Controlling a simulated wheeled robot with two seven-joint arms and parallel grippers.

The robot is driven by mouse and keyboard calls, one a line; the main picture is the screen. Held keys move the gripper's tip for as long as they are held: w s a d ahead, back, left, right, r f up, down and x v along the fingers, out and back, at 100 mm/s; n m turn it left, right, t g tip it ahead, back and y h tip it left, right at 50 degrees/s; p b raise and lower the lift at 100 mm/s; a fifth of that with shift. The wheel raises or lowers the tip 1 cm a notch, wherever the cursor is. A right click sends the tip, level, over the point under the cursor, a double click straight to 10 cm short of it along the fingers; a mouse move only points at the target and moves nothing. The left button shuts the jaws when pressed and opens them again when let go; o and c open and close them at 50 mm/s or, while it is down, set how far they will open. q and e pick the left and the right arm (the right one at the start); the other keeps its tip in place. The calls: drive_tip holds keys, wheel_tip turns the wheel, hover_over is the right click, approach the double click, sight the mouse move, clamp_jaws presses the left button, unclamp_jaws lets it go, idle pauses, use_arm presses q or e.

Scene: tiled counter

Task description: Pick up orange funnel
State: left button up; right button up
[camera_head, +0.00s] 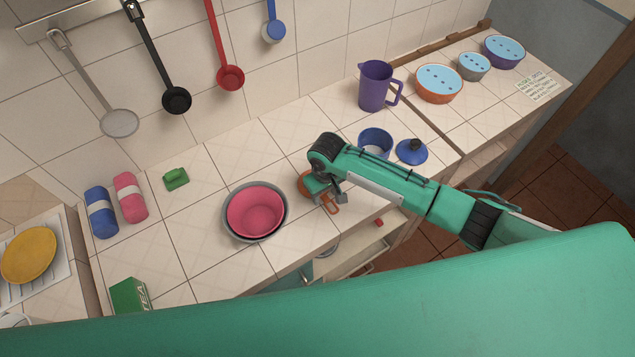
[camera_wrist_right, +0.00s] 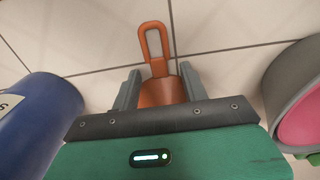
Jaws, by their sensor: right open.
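The orange funnel (camera_head: 305,184) lies on the tiled counter, partly hidden under my right gripper in the head view. In the right wrist view the funnel (camera_wrist_right: 163,93) sits between the two fingers, its looped handle pointing away from the gripper's palm. My right gripper (camera_head: 328,197) is open and low over the funnel; it also shows in the wrist view (camera_wrist_right: 159,88) with one finger on each side of the funnel body. Finger contact cannot be told. My left gripper is not in view.
Nested pink and grey bowls (camera_head: 256,213) stand left of the funnel. A blue canister (camera_head: 375,141), its lid (camera_head: 411,151) and a purple jug (camera_head: 376,87) stand to the right. An open drawer (camera_head: 349,262) lies below the counter edge. Utensils hang on the wall.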

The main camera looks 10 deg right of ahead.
idle(0.3)
drive_tip(key=shift+f, duration=0.1)
clamp_jaws()
drive_tip(key=shift+r, duration=0.45)
wheel_tip(320, 180, up, 19)
drive_tip(key=b, duration=0.4)
drive_tip(key=shift+r, duration=0.2)
